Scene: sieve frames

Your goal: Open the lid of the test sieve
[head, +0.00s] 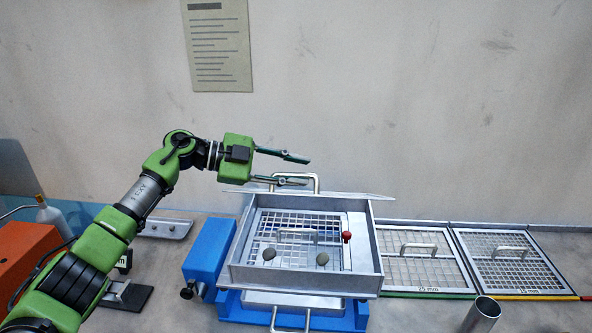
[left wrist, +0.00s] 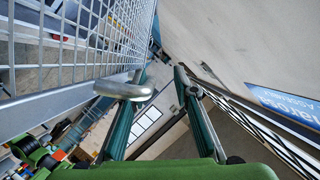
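The test sieve (head: 376,240) is a grey metal box on a blue base. Its lid (head: 375,197) is raised and seen nearly edge-on along the back, with a bent metal handle (head: 317,181) behind it. In the left wrist view the lid's mesh (left wrist: 70,60) fills the upper left. My left gripper (head: 298,170) is open behind the raised lid. Its lower finger in the head view is beside the handle; contact is unclear. The handle's rounded metal end (left wrist: 124,90) overlaps one finger in the left wrist view. My right gripper is not in view.
Inside the box lie a handled mesh screen, stones (head: 269,254) and a red knob (head: 347,237). Two handled screens (head: 432,293) (head: 519,293) lie to the right. A metal cylinder (head: 483,313) stands at the front right. An orange box (head: 32,248) is at the left.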

